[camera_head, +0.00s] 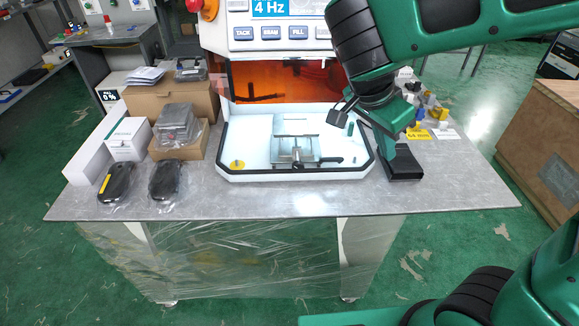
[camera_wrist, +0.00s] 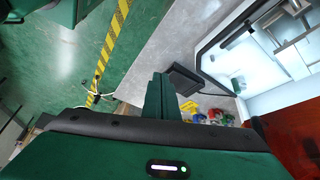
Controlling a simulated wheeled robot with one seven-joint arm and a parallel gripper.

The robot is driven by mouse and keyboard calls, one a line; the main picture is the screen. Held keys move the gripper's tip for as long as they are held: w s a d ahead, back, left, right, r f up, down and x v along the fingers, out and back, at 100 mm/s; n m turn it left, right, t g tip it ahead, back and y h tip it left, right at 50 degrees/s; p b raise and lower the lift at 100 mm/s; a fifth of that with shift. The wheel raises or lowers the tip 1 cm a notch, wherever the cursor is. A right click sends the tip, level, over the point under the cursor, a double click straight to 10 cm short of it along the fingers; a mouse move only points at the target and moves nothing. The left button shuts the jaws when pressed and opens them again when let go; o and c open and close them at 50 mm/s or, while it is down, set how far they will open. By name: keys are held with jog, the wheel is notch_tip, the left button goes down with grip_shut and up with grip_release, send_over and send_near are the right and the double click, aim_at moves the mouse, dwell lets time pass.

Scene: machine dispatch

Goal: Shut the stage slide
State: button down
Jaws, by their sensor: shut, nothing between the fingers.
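The stage slide (camera_head: 283,128) is a pale metal plate on a fixture in the white tray at the front of the machine. A clamp with a dark handle (camera_head: 328,160) sits at its front edge. The stage stands out in front of the amber chamber opening. In the wrist view part of the stage (camera_wrist: 277,30) shows at the upper right. My gripper (camera_head: 386,140) is right of the tray, apart from the stage, pointing down beside a black block. Its fingers (camera_wrist: 160,82) are together and empty in the wrist view.
The black block (camera_head: 405,164) stands on the grey table (camera_head: 300,204) right of the tray. Small coloured parts (camera_head: 432,108) lie behind it. Boxes (camera_head: 127,138) and two dark wrapped items (camera_head: 165,180) are at the left. The front table strip is clear.

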aim_at(288, 146)
jog(key=s+a+m+t, duration=0.2)
jog(key=a, duration=1)
jog(key=s+a+m+t, duration=0.2)
jog(key=a, duration=1)
jog(key=w+r+x, duration=0.1)
jog(key=w+x, duration=0.1)
jog(key=x, duration=1)
jog(key=shift+w+a, duration=0.2)
jog(key=shift+a, duration=0.15)
jog(key=w, duration=0.8)
jog(key=shift+d, duration=0.15)
jog(key=shift+w+r, duration=0.1)
jog(key=shift+w, duration=0.05)
